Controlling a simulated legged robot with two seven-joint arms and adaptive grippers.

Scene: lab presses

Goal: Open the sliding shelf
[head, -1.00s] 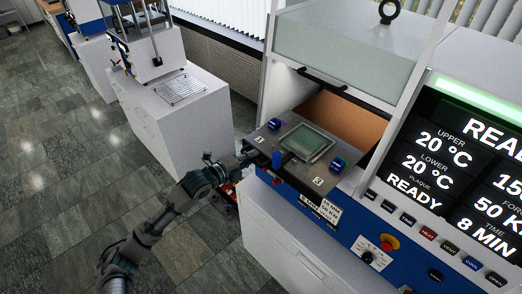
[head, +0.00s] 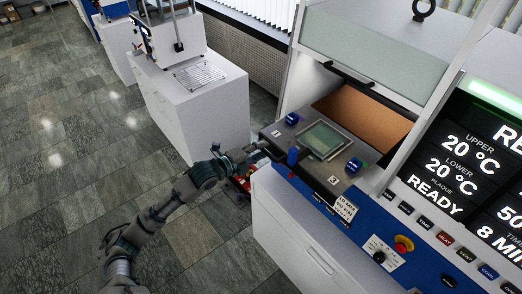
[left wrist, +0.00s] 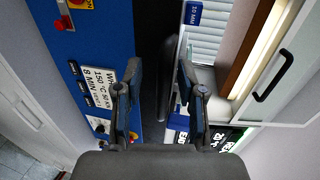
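The sliding shelf (head: 270,132) is a grey metal plate at the front opening of the press. It carries blue knobs (head: 354,165) and a greenish square pad (head: 324,140), and part of it projects from under the raised glass door. My left gripper (head: 262,150) is at the shelf's left front corner, small and partly hidden in the head view. In the left wrist view its two fingers (left wrist: 157,85) stand apart with a dark bar (left wrist: 168,75) between them. I cannot tell whether they touch it. My right gripper is in neither view.
The blue control panel (head: 350,228) with a red-yellow button (head: 403,244) lies below and right of the shelf. A display (head: 455,165) stands at the right. A white cabinet (head: 195,105) stands behind my left arm. The tiled floor (head: 60,170) at left is clear.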

